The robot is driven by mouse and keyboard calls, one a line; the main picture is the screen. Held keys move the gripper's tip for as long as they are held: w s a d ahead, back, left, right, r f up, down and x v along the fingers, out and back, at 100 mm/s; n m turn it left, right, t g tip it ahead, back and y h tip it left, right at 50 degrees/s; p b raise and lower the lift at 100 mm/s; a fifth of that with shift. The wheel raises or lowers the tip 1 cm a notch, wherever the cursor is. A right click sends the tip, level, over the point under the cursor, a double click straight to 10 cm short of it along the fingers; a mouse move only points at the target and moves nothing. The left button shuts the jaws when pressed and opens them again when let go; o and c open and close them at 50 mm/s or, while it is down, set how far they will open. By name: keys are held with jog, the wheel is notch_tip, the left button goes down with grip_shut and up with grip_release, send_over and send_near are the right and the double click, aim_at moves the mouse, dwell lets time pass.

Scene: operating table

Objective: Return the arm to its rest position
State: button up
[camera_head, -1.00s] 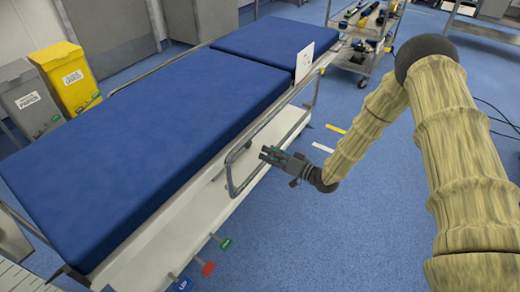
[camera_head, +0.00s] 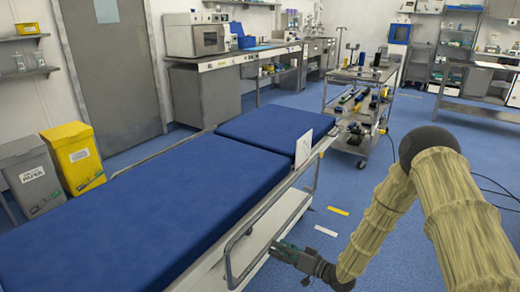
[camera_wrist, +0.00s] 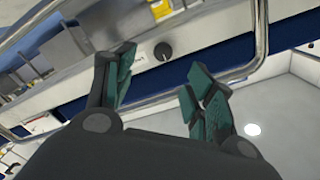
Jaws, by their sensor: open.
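My gripper (camera_head: 280,252) is beside the near side rail of the blue operating table (camera_head: 150,205) in the head view, low in the picture. In the wrist view my gripper (camera_wrist: 158,92) shows two green-padded fingers spread apart with nothing between them. The metal side rail (camera_wrist: 262,35) passes close beyond the fingers; whether they touch it cannot be told. My arm bends down from the right side of the head view.
A trolley (camera_head: 362,85) with tools stands beyond the table's far end. Yellow (camera_head: 75,158) and grey (camera_head: 32,178) bins stand at the left. A counter (camera_head: 240,60) lines the back wall. Blue floor (camera_head: 410,115) is open between the trolley and the right-hand shelves.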

jog(key=s+f+m+g+h, duration=0.1)
jog(key=s+f+m+h, duration=0.1)
jog(key=s+f+h, duration=0.5)
jog(key=s+d+f+g+h, duration=0.2)
jog(key=s+d+f, duration=0.15)
jog(key=s, duration=0.45)
jog(key=s+d+f+m+g+h, duration=0.15)
jog(key=s+f, duration=0.25)
jog(key=s, duration=0.5)
jog(key=s+d+f+n+g+h, duration=0.1)
jog(key=s+d+f+g, duration=0.25)
jog(key=s, duration=0.45)
jog(key=s+d+r+g+h, duration=0.1)
jog(key=s+d, duration=0.1)
jog(key=s, duration=0.4)
jog(key=s+d+r+g+h, duration=0.1)
jog(key=s+d+g+h, duration=0.15)
jog(key=s, duration=0.45)
notch_tip(320, 180, up, 15)
jog(key=y+p, duration=0.1)
jog(key=p, duration=1.5)
jog(key=shift+w+t, duration=0.3)
jog(key=shift+t, duration=0.15)
jog(key=shift+m, duration=0.25)
